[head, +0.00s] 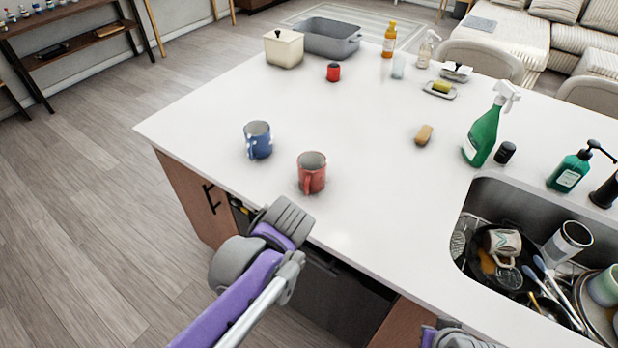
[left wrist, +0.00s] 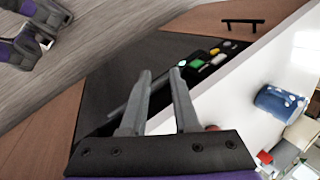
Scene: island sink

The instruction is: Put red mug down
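The red mug (head: 311,174) stands upright on the white island counter (head: 370,215) near its front edge, its handle toward me. My left gripper (head: 288,217) is just in front of that edge, below the mug in the head view and apart from it. In the left wrist view the left gripper (left wrist: 162,74) has its two fingers apart with nothing between them. A small red patch beside the right finger there may be the mug, mostly hidden. Part of my right arm shows at the bottom of the head view; its fingers cannot be made out.
A blue mug (head: 258,140) stands left of the red mug. A sink (head: 478,205) full of dishes is at the right. The counter's middle is clear.

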